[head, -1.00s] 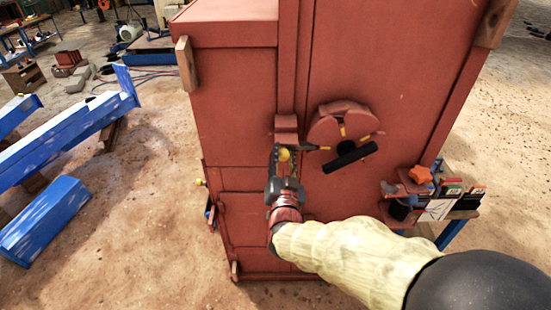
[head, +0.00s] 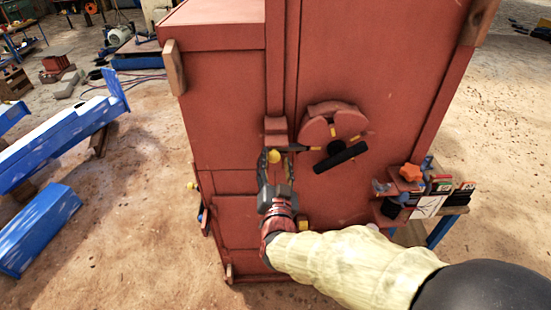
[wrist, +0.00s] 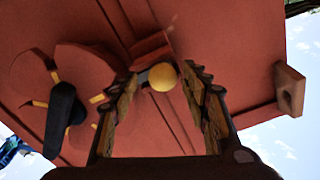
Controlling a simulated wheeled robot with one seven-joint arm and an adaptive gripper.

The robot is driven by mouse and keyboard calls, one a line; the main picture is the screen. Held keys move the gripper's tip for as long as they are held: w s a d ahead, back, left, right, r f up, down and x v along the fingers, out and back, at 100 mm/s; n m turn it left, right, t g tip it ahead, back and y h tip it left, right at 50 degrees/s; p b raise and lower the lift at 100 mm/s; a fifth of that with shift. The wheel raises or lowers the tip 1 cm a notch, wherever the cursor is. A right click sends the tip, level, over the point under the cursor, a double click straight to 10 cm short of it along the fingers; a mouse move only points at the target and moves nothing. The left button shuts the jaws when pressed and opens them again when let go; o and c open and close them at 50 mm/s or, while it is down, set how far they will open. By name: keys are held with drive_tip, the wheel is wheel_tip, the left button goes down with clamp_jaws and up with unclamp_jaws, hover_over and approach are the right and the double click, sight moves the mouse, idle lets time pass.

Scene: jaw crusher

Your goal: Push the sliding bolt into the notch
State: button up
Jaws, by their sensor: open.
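The sliding bolt is a dark rod (head: 295,148) with a yellow ball knob (head: 275,156), set across a red block on the tall red housing. Its tip points right, at the edge of a round red disc (head: 320,128) with yellow marks and a black bar handle (head: 341,156). I cannot make out the notch clearly. My gripper (head: 276,170) is open at the knob, just below it in the head view. In the wrist view the knob (wrist: 163,77) shows between the two open fingers; contact cannot be told.
A small side table (head: 455,210) with an orange star knob (head: 411,172) and several small items stands right of the housing. Blue beams (head: 60,140) lie on the ground at left. A wooden block (head: 173,67) sits on the housing's upper left edge.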

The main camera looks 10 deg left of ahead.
drive_tip(key=v, duration=1)
drive_tip(key=shift+d, duration=0.1)
drive_tip(key=s+a+f+n+g+y, duration=0.25)
drive_tip(key=s+f+n+g, duration=0.35)
drive_tip(key=s+f+g, duration=0.6)
drive_tip(key=s+d+r+m+h, duration=0.1)
drive_tip(key=d+r, duration=0.3)
drive_tip(key=d, duration=0.6)
drive_tip(key=s+d+r+m+h, duration=0.1)
drive_tip(key=s+d+r+h, duration=0.2)
drive_tip(key=d, duration=0.8)
drive_tip(key=s+d+r+m+h, duration=0.2)
drive_tip(key=d+r, duration=0.4)
drive_tip(key=d, duration=0.4)
drive_tip(key=shift+s+r+b, duration=0.25)
drive_tip(key=shift+b, duration=0.2)
